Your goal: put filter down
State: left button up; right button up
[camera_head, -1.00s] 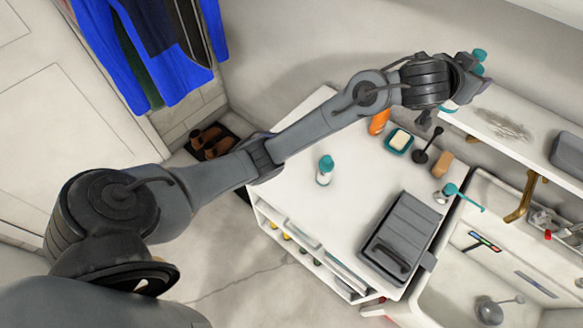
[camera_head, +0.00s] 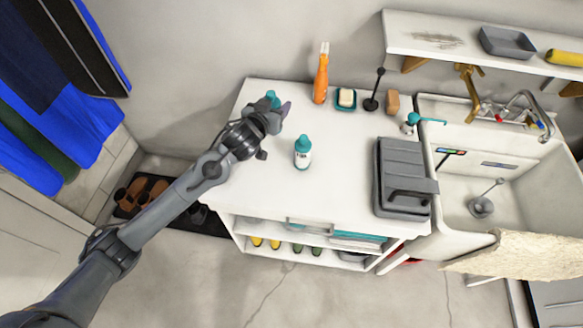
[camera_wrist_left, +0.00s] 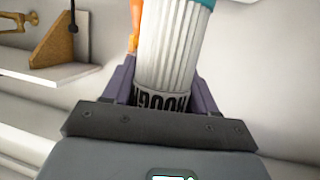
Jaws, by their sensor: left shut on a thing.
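The filter (camera_wrist_left: 175,60) is a white pleated cylinder with a teal end cap and dark lettering near its base. My left gripper (camera_wrist_left: 165,92) is shut on it, with a purple finger on each side. In the head view the left gripper (camera_head: 280,109) is over the back left corner of the white cabinet top (camera_head: 245,185). There only the teal end of the filter (camera_head: 271,97) shows past the gripper. I cannot tell whether the filter touches the top. My right gripper is not in view.
A teal-capped white bottle (camera_head: 303,153) stands right of the gripper. An orange bottle (camera_head: 321,75), soap dish (camera_head: 346,99), dark plunger-like tool (camera_head: 373,95) and grey case (camera_head: 402,180) stand farther right. A wall shelf (camera_head: 440,45) hangs above the sink (camera_head: 450,170). The front left top is clear.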

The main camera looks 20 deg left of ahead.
pick_arm(q)
notch_tip(320, 180, down, 8)
jog(key=shift+d+r+b, duration=0.1)
jog(key=shift+r+b, duration=0.05)
jog(key=shift+b, duration=0.4)
jog(key=shift+f, duration=1.8)
jog(key=shift+f+b, duration=0.15)
jog(key=shift+b, duration=0.15)
jog(key=o, duration=1.1)
jog(key=shift+o, duration=0.2)
jog(key=p+v, duration=0.1)
jog(key=v, duration=1.1)
